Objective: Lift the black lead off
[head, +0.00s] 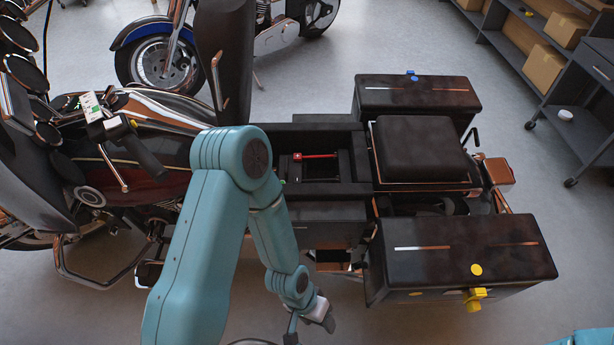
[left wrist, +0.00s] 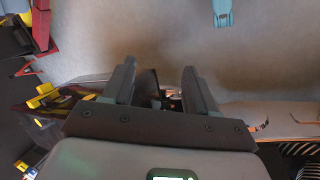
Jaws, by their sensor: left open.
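An open bay (head: 268,148) in the motorcycle's middle holds a dark battery-like block with a red lead (head: 318,156) across its top. I cannot make out the black lead against the dark interior. My left gripper (head: 322,318) hangs low in front of the motorcycle, below and apart from the bay, partly cut off by the frame's bottom edge. In the left wrist view its two dark fingers (left wrist: 158,82) stand apart, with dark motorcycle parts visible beyond them. I see nothing held between them. My right gripper is outside both views.
A second motorcycle (head: 165,60) stands behind. Shelving with boxes (head: 545,70) lines the upper right.

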